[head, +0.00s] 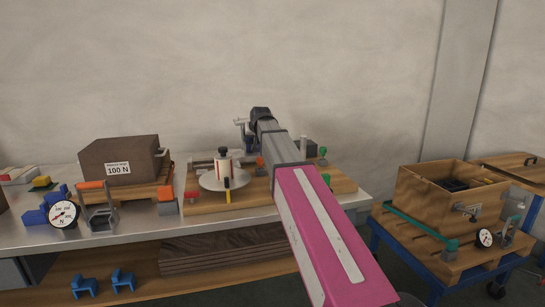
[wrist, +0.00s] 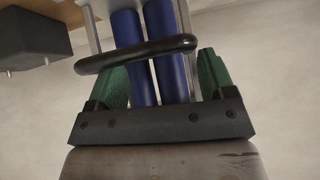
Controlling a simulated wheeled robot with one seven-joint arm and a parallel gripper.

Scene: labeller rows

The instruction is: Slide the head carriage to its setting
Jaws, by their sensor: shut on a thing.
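The labeller stands on a wooden board (head: 340,184) on the bench, with a pale round plate (head: 212,183) carrying a white, red-banded bottle (head: 222,166). My gripper (wrist: 162,70) is at the back of this board, and my arm hides much of that area in the head view. In the wrist view its green fingers flank two blue cylinders (wrist: 166,40), which I take as the head carriage. A black loop (wrist: 137,53) crosses in front of them. The gripper is shut on this part. In the head view a bit of blue (head: 249,140) shows beside my arm. I cannot read any setting scale.
Left on the bench are a brown 100 N block (head: 118,158), a dial gauge (head: 63,214) and a clamp-like frame (head: 98,213). A blue cart (head: 401,246) with a wooden box (head: 440,196) stands right. The wall is close behind the bench.

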